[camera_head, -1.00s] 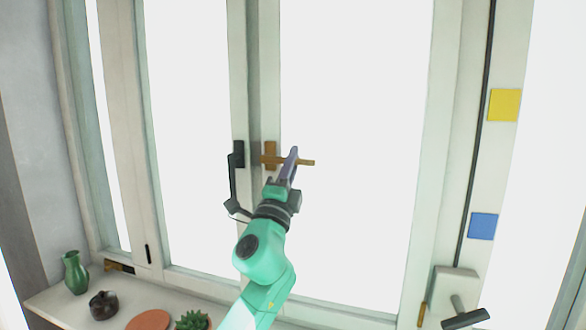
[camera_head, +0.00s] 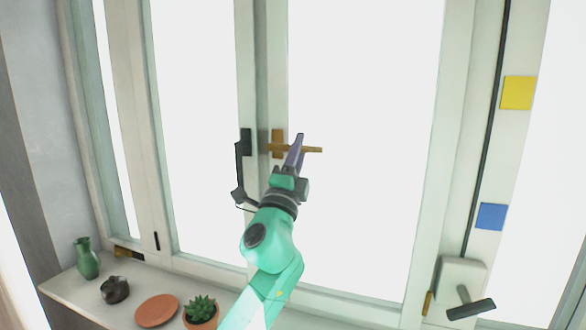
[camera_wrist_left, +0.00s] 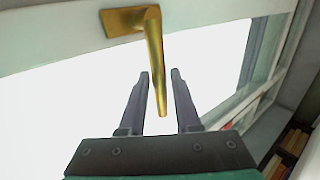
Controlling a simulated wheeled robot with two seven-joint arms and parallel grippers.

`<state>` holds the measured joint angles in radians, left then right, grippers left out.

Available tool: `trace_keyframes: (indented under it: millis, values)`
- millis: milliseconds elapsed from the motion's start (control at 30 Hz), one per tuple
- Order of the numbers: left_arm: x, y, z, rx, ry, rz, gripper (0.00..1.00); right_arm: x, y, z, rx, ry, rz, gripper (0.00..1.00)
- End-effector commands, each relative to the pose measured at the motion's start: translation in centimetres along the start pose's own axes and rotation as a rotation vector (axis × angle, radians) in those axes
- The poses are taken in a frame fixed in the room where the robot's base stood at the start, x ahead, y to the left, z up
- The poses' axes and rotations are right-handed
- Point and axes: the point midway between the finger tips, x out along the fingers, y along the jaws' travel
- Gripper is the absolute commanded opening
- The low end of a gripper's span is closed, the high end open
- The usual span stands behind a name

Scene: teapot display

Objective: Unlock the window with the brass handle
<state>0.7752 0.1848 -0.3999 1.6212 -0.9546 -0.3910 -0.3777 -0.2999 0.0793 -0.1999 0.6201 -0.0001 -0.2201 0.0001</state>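The brass handle (camera_head: 313,150) is mounted on the window frame in the middle of the head view, with its lever level and pointing right. In the left wrist view the brass handle (camera_wrist_left: 154,45) runs from its plate down between the two fingers. My left gripper (camera_head: 296,148) is at the lever with its fingers on either side of it. In the left wrist view my left gripper (camera_wrist_left: 161,75) is open, with gaps showing between the lever and both fingers. My right gripper is not in view.
A black handle (camera_head: 240,165) sits just left of the brass one. Below, the sill holds a green vase (camera_head: 87,260), a dark pot (camera_head: 115,290), a terracotta disc (camera_head: 157,311) and a succulent (camera_head: 200,308). A grey box with a dark crank (camera_head: 470,309) is at lower right.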

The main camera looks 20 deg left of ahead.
Motion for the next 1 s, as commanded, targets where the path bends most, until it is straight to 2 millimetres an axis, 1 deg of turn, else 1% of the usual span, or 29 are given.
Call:
trace_keyframes:
  millis: [167, 267, 400, 500, 600, 700, 1000]
  values:
    - [-3.0, 0.3, 0.0, 0.0, 0.002, 0.001, 0.32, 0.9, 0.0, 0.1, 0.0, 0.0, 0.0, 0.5]
    - [-5.5, 0.4, 0.0, 0.0, 0.002, 0.001, 0.32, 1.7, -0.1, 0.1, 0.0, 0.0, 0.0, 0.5]
    - [-9.5, 0.5, -0.1, -0.001, 0.002, 0.001, 0.32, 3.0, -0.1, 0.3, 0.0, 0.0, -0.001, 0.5]
    - [-12.0, 0.4, 0.0, -0.002, 0.002, 0.001, 0.32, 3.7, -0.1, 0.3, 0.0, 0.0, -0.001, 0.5]
    - [-13.5, 0.3, 0.0, -0.002, 0.001, 0.0, 0.32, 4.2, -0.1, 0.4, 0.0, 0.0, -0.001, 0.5]
    - [-14.1, 0.1, 0.0, -0.001, 0.0, 0.0, 0.32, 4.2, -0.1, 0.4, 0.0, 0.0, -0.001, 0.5]
    - [-14.0, 0.0, 0.0, -0.001, 0.0, -0.001, 0.32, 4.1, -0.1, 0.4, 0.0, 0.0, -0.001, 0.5]
